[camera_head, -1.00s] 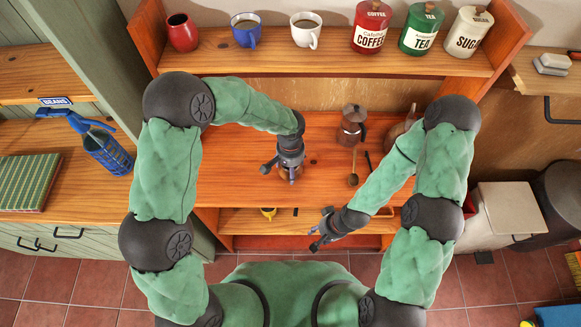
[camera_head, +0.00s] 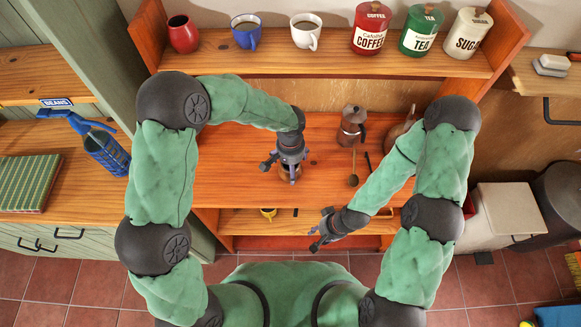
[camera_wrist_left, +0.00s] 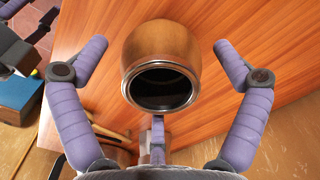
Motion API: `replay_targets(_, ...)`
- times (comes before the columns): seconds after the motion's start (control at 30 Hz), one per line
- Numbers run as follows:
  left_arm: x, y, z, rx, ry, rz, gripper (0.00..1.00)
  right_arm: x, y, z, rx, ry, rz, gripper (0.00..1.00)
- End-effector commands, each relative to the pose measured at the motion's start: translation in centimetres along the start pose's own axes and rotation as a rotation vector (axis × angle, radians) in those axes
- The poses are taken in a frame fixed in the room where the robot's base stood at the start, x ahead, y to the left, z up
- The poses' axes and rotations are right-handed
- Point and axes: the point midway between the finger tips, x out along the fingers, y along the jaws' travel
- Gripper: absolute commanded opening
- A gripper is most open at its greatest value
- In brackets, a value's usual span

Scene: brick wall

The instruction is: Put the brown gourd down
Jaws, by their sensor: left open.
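The brown gourd (camera_wrist_left: 162,52) is a round, smooth vessel with a metal rim and a dark opening. In the left wrist view it stands between the spread purple fingers of my left gripper (camera_wrist_left: 163,52), with gaps on both sides. In the head view the gourd (camera_head: 290,174) shows only partly below my left gripper (camera_head: 286,165), over the orange wooden worktop (camera_head: 235,180). My left gripper is open. My right gripper (camera_head: 319,231) is low in front of the worktop's edge, its fingers spread with nothing seen between them.
A moka pot (camera_head: 352,126) and a spoon (camera_head: 353,172) are to the right of the gourd. The shelf above holds a red cup (camera_head: 183,35), mugs and canisters. The worktop left of my left gripper is clear.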

Motion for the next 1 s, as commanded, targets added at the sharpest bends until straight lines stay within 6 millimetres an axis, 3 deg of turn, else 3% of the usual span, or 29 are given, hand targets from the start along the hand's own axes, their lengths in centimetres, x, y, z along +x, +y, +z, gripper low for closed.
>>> replay_targets(0.3, -6.7, 0.0, -0.1, 0.001, 0.004, -0.001, 0.97, -0.9, -0.3, 0.1, 0.0, 0.0, 0.0, 0.4)
replay_targets(0.5, -9.3, 0.0, 0.0, 0.002, 0.002, -0.001, 0.97, -1.1, -0.4, 0.1, 0.0, 0.0, 0.0, 0.4)
replay_targets(1.0, -10.2, 0.0, 0.0, 0.002, -0.001, 0.0, 0.97, -1.2, -0.4, 0.1, 0.0, 0.0, 0.0, 0.4)
